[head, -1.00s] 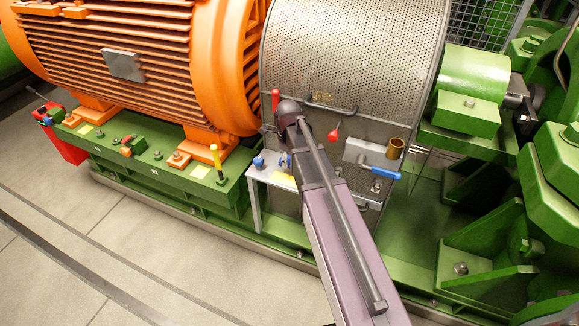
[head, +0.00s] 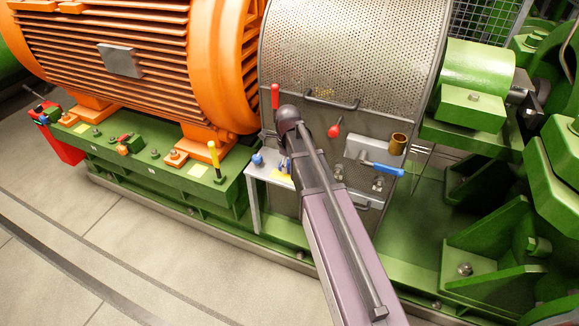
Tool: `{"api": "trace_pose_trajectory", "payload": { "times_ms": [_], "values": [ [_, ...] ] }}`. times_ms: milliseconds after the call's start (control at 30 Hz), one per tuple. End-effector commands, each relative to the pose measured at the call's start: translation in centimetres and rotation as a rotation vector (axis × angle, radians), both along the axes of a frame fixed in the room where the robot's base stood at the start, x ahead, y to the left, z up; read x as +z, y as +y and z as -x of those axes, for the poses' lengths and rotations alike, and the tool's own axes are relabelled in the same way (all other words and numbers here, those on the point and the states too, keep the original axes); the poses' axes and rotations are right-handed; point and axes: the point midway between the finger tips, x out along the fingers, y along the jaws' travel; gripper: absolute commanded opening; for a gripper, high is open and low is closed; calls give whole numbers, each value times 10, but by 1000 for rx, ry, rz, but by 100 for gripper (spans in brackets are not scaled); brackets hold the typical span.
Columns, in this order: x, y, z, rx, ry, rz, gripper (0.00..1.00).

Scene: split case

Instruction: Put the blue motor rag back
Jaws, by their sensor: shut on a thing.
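My arm (head: 340,235) reaches from the bottom up to a dark rounded joint (head: 288,117) in front of the perforated guard. My gripper is hidden behind this arm, so its jaws and anything in them do not show. A small blue thing (head: 257,159) sits on a small grey stand (head: 253,173) left of the arm; I cannot tell whether it is the rag. Another blue bit (head: 284,164) shows at the arm's left edge, too small to identify.
The orange motor (head: 150,60) stands on a green base at the left. The perforated guard (head: 350,50) carries a red-handled tool (head: 275,96), a red knob (head: 334,130) and a blue-handled tool (head: 382,169). Green machine parts (head: 490,240) crowd the right. The floor (head: 90,250) at lower left is clear.

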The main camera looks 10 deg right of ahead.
Motion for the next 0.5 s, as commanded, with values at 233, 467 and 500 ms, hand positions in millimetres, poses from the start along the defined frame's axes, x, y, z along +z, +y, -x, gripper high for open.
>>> {"api": "trace_pose_trajectory", "payload": {
  "times_ms": [233,467,500],
  "values": [
    [0,0,0,0,0,0,32],
    [-3,1,0,1,0,0,73],
    [-3,1,0,1,0,0,85]
  ]
}}
